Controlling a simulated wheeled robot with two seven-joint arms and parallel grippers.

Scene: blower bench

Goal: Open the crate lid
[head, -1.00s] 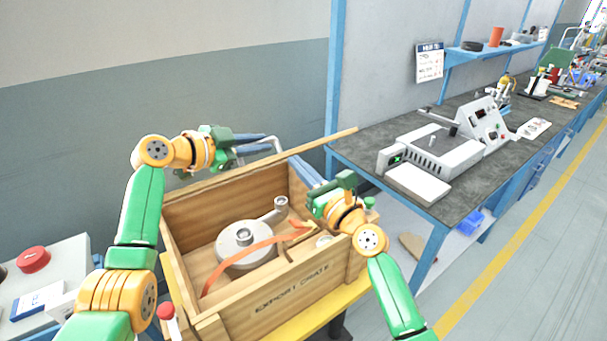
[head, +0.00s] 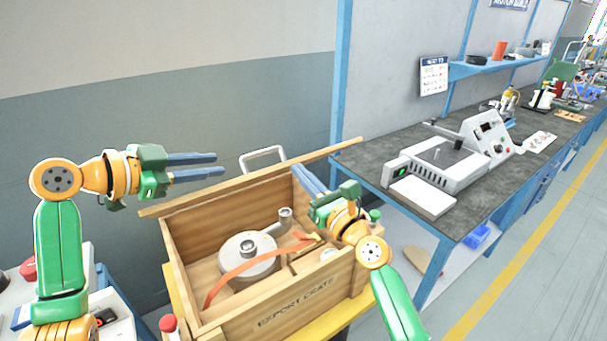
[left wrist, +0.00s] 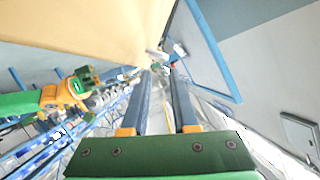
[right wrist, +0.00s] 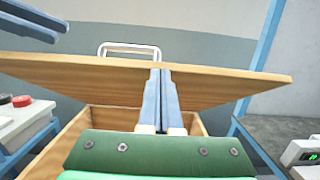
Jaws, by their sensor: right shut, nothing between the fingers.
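The wooden export crate (head: 225,318) stands with its top open, and a grey blower part and an orange strap show inside. The lid (head: 250,178) is a long thin edge along the crate's back in the head view; the right wrist view shows its broad wooden face (right wrist: 90,78), raised and tilted. My left gripper (head: 220,165) is open and empty, left of the crate and apart from the lid. My right gripper (head: 298,172) is shut and empty over the crate's right back corner, its fingers pointing at the lid; contact is unclear.
A white tubular handle (head: 263,157) stands behind the lid. A dark workbench (head: 460,195) with a grey machine (head: 450,160) is at the right. The wall is behind.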

